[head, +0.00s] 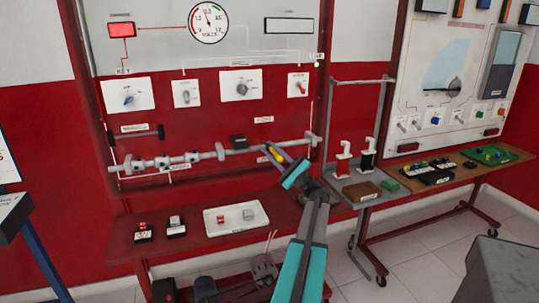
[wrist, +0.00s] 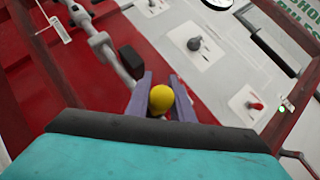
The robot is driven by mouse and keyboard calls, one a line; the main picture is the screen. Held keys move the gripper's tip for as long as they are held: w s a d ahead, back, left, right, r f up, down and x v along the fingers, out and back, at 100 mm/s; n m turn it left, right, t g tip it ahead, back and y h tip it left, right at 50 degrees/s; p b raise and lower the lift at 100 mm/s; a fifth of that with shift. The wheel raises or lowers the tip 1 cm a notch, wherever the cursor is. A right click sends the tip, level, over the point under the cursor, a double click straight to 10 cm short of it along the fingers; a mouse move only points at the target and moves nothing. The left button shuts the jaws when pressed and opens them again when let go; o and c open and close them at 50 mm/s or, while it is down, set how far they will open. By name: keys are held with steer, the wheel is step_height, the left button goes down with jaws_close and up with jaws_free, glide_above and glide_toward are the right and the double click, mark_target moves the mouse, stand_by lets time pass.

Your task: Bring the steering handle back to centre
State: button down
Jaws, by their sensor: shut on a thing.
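A yellow round knob (head: 276,154), which looks like the end of the steering handle, is in front of the red panel. It also shows in the wrist view (wrist: 161,99). My gripper (head: 271,152) reaches up from below right and is shut on the knob, with one grey-purple finger on each side in the wrist view (wrist: 160,92). The stem of the handle is hidden behind the knob and fingers. Which way the handle leans cannot be told.
A grey shaft with cranks (head: 205,155) runs along the panel just behind my gripper, with a black block (head: 238,141) above it. Dials (head: 241,84) sit higher. A red shelf (head: 190,238) holds a white tray (head: 222,230). A grey stand (head: 345,178) is close on the right.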

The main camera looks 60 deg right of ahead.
steer(key=shift+w+a+r, duration=0.1)
steer(key=shift+w, duration=0.05)
steer(key=c, duration=1.6)
jaws_free()
steer(key=shift+o, duration=0.2)
steer(key=shift+s+f, duration=0.25)
steer(key=shift+s, duration=0.05)
steer(key=b+v, duration=0.1)
steer(key=v, duration=1.2)
steer(key=shift+b, duration=0.35)
steer(key=shift+s, duration=0.15)
